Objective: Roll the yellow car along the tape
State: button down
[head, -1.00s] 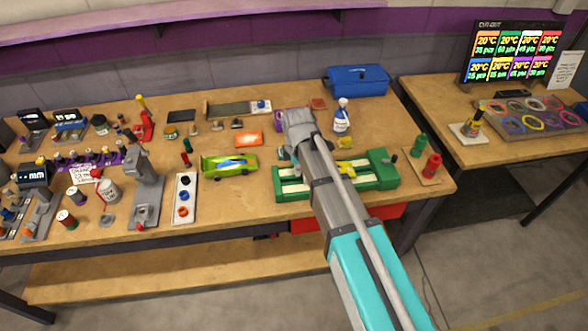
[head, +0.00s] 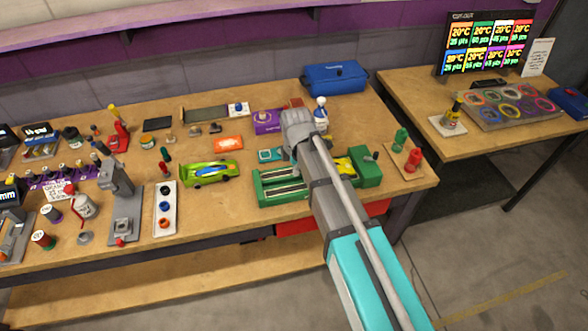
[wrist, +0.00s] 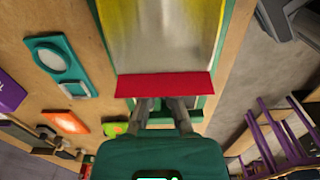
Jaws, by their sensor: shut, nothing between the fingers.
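The yellow car (head: 342,166) sits near the right end of the green slot track (head: 264,199), partly hidden by my arm in the head view. The track's left part shows two pale lanes with dark middles; I cannot make out the tape. In the wrist view, a yellow and silver surface (wrist: 160,35) with a red strip (wrist: 165,85) fills the upper middle, probably the car up close. My gripper (wrist: 160,104) is shut and empty, its fingertips close to the red strip. I cannot tell whether they touch it. In the head view my arm hides the fingers.
A green block (head: 366,167) stands at the track's right end. Red and green bottles (head: 412,159) stand right of it. A green toy car (head: 210,174) is to the left. A purple box (head: 267,121) and blue case (head: 336,77) lie behind.

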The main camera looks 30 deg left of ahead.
jog(key=shift+s+a, duration=0.15)
jog(key=shift+s+a, duration=0.5)
jog(key=shift+a, duration=0.05)
jog(key=shift+s+a, duration=0.85)
jog(key=shift+r+p, duration=0.6)
jog(key=shift+r, duration=0.05)
jog(key=shift+w+d+r+p, duration=0.15)
jog(key=shift+r+p, duration=0.5)
jog(key=shift+p, duration=0.05)
notch_tip(320, 180, up, 7)
jog(key=p, duration=0.7)
jog(key=shift+r, duration=0.2)
jog(key=shift+d, duration=0.1)
